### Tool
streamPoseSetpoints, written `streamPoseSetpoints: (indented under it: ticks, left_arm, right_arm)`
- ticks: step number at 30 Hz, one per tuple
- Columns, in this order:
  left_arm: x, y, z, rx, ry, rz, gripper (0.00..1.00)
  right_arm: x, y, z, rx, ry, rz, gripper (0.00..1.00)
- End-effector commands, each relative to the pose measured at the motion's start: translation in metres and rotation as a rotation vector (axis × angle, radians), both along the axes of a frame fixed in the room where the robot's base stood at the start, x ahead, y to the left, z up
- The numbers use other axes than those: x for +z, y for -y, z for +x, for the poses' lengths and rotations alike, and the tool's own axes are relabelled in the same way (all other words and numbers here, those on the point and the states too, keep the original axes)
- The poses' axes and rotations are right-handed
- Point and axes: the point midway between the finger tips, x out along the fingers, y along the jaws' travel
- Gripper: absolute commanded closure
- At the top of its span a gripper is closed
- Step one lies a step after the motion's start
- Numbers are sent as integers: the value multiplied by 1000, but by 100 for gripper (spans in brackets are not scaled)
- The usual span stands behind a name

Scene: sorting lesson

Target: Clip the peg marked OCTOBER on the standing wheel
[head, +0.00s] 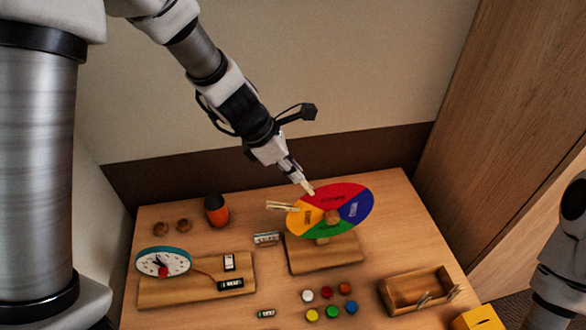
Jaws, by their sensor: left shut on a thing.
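The standing wheel (313,226) has red, blue, green and yellow segments and stands on a wooden base (325,262). My left gripper (297,178) is above its upper left edge, shut on a pale wooden peg (308,188). The peg's lower end is at the rim of the red segment; I cannot tell whether it grips the rim. Its marking is too small to read. Other pale pegs (281,206) stick out from the yellow segment's left edge. My right gripper is not in view; only part of that arm shows at the right.
A wooden tray (392,302) with a few pegs is at the front right. A clock (163,262) on a board, batteries (266,313), coloured discs (332,311), an orange and black cylinder (217,210) and a yellow box (477,318) are around. The table's back right is clear.

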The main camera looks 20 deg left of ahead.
Motion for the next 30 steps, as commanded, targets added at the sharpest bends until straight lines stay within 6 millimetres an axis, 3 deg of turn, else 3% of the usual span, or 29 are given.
streamPoseSetpoints:
  ticks: [23, 24, 26, 30]
  left_arm:
    - [-14, 6, 4, 0, 0, 0, 100]
    - [-14, 6, 4, 0, 0, 0, 81]
    - [-14, 6, 4, 0, 0, 0, 62]
    - [-14, 6, 4, 0, 0, 0, 62]
  right_arm:
    - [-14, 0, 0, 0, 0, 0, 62]
    - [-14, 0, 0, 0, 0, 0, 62]
    - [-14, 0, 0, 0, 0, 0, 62]
    - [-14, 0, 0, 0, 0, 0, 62]
